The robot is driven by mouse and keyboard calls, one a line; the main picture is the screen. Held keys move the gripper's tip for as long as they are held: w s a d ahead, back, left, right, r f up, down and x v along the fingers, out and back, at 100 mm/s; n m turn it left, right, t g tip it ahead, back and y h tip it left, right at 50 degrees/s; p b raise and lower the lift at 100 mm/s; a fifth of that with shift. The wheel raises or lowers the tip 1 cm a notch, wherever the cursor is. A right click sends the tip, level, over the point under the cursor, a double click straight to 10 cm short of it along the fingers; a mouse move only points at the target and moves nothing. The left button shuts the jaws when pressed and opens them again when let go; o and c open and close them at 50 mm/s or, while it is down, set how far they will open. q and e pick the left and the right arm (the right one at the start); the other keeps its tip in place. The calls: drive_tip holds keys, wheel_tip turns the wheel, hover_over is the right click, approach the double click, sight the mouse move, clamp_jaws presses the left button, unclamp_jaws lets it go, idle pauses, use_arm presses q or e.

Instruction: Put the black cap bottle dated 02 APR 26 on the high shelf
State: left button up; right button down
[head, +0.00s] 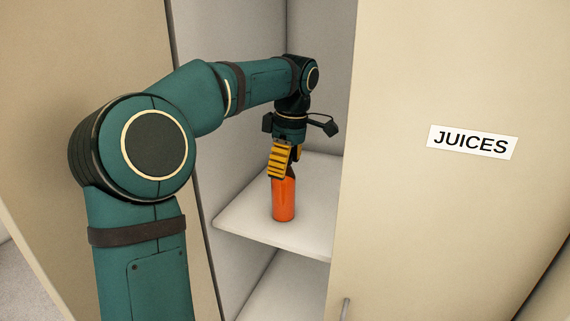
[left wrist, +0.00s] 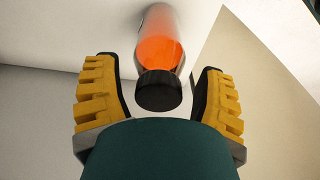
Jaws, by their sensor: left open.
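A bottle of orange juice (head: 283,200) stands upright on a white shelf (head: 310,225) inside the open cabinet. In the left wrist view the bottle (left wrist: 161,45) shows a black cap (left wrist: 159,90). No date can be read on it in either view. My left gripper (head: 282,175) points down over the bottle's top. In the left wrist view its yellow-padded fingers (left wrist: 160,95) are open, one on each side of the cap, with a gap on both sides. In the head view the fingers hide the cap. My right gripper is not in view.
A beige cabinet door (head: 430,220) with a "JUICES" label (head: 472,142) is on the right, close to the shelf. The cabinet's grey side wall is on the left. A lower shelf surface (head: 285,285) shows below. The shelf around the bottle looks clear.

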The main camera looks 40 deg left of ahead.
use_arm(q)
wheel_tip(320, 180, up, 12)
drive_tip(key=d+p, duration=0.1)
drive_tip(key=p, duration=0.1)
drive_tip(key=shift+w+d+p, duration=0.15)
drive_tip(key=shift+w+p, duration=0.15)
drive_tip(key=shift+p, duration=0.05)
drive_tip(key=shift+f, duration=0.2)
